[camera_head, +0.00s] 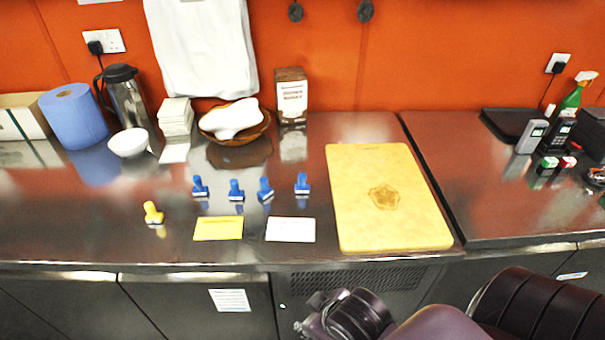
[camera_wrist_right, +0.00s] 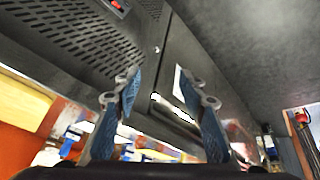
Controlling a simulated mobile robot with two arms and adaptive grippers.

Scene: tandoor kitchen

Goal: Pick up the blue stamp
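Several blue stamps stand in a row on the steel counter: one at the left (camera_head: 200,187), one beside it (camera_head: 236,190), a slightly turned one (camera_head: 265,189) and one at the right (camera_head: 302,184). A yellow stamp (camera_head: 153,213) stands to their left. A yellow card (camera_head: 218,228) and a white card (camera_head: 291,229) lie in front of the blue stamps. My right gripper (camera_head: 318,312) is low in front of the cabinet, below the counter edge. The right wrist view shows its fingers (camera_wrist_right: 160,88) apart with nothing between them. My left gripper is out of view.
A yellow cutting board (camera_head: 350,215) lies right of the stamps. Behind stand a wooden bowl (camera_head: 240,132), a white bowl (camera_head: 128,143), a steel jug (camera_head: 126,98) and a blue paper roll (camera_head: 75,118). The counter around the stamps is mostly clear.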

